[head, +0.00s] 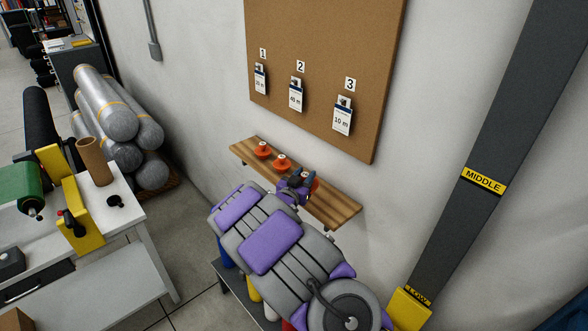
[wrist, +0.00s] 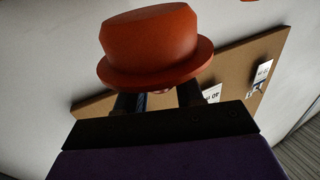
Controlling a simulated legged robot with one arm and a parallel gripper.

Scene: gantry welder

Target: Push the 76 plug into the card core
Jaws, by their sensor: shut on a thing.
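My gripper (head: 297,183) is at the wooden wall shelf (head: 338,206) in the head view. It is shut on an orange plug (wrist: 150,45), which fills the top middle of the wrist view with its flange toward my fingers (wrist: 160,100). A sliver of the held plug shows behind my gripper in the head view. Two more orange plugs, one at the left (head: 263,151) and one nearer my gripper (head: 281,163), sit on the shelf. I cannot read a size on any plug. A brown card core (head: 95,162) stands upright on the white bench at the left, far from my gripper.
A corkboard (head: 325,60) with tags hangs above the shelf. A dark post (head: 480,160) stands at the right.

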